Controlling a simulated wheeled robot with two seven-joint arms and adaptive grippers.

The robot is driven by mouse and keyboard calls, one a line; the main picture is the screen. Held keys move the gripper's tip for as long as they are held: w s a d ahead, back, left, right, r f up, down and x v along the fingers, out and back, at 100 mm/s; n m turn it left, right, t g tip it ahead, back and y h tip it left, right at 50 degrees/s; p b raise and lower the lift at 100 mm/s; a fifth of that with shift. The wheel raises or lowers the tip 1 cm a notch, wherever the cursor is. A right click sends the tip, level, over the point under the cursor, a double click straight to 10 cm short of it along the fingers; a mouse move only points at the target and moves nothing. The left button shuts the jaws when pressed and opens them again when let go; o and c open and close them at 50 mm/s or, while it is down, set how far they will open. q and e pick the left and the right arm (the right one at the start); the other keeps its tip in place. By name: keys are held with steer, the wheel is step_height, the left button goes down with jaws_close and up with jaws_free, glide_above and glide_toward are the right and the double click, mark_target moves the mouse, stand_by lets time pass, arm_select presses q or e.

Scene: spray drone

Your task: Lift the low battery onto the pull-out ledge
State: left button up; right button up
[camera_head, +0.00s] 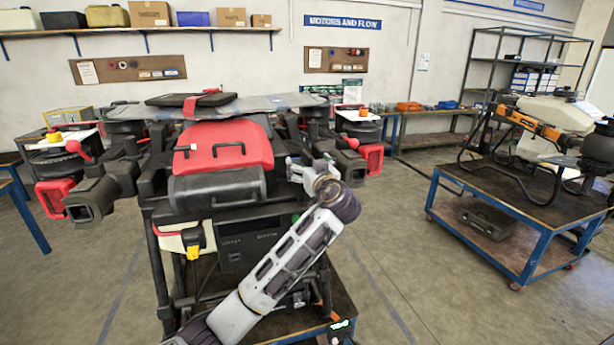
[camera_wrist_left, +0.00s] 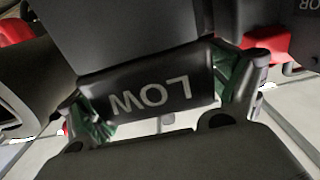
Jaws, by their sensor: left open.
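The low battery (camera_wrist_left: 160,90) shows in the left wrist view as a dark block with a white LOW label, upside down in the picture. My left gripper (camera_wrist_left: 163,102) is open around it, with a green-padded finger at each side of the label. Whether the pads touch it I cannot tell. In the head view my left gripper (camera_head: 303,173) is small, at the right front of the drone (camera_head: 225,145) with its red cover. I cannot pick out the battery or the pull-out ledge for certain in the head view. My right gripper is out of view.
Black drone arms with red parts stick out on both sides, close to my left arm. A blue-framed cart (camera_head: 535,235) with another machine on it stands at the right. The floor between is clear. A wall shelf (camera_head: 150,29) and benches lie behind.

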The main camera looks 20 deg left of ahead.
mark_target(308, 155)
arm_select(q)
steer(key=c, duration=1.8)
steer(key=shift+r, duration=0.25)
steer(key=shift+c, duration=0.3)
steer(key=shift+r, duration=0.15)
steer(key=shift+r, duration=0.2)
steer(key=shift+r+p, duration=0.95)
steer(key=shift+r, duration=1.05)
step_height(308, 155, up, 2)
steer(key=shift+r+p, duration=0.1)
steer(key=shift+p, duration=0.35)
steer(key=b+v, duration=0.4)
steer(key=v, duration=1.2)
steer(key=shift+d, duration=0.15)
steer(key=shift+v, duration=0.95)
